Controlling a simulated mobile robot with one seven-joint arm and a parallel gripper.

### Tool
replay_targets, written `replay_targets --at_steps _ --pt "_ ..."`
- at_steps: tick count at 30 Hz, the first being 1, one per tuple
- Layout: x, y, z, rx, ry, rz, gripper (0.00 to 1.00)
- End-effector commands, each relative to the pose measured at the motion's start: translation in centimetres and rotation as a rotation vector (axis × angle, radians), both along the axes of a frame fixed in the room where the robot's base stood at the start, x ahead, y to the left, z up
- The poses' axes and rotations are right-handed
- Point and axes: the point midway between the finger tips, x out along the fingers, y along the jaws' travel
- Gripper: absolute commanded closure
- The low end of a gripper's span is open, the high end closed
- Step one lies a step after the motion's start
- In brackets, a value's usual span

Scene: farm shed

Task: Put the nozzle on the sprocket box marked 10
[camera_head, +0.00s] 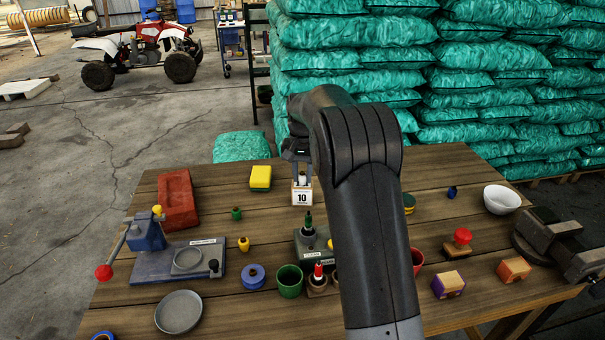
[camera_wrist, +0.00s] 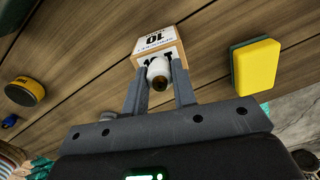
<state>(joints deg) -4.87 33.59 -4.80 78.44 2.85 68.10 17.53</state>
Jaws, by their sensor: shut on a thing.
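The sprocket box (camera_head: 302,197) is a small white and cardboard-coloured box with a black 10, standing on the wooden table. It also shows in the wrist view (camera_wrist: 155,40), just beyond my fingertips. My gripper (camera_head: 299,166) is directly over the box and pointing down. It is shut on the nozzle (camera_wrist: 158,70), a small white piece with a dark opening at the end facing the wrist camera. The nozzle overlaps the top of the box in both views. I cannot tell whether it touches the box or hangs just above it.
A yellow and green sponge (camera_head: 260,177) lies left of the box, with a red brick (camera_head: 177,198) farther left. A small green piece (camera_head: 236,213) is nearby. Bare planks surround the box.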

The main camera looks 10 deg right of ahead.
Motion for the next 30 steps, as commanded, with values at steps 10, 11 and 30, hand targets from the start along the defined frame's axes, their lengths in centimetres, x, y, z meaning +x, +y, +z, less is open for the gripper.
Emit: replay_targets --at_steps 10,11,30 --pt "0.0 0.0 -0.2 0.0 0.0 0.0 0.71" --pt "0.0 0.0 -0.2 0.0 0.0 0.0 0.69" --pt "0.1 0.0 2.2 0.001 -0.004 0.0 0.53"
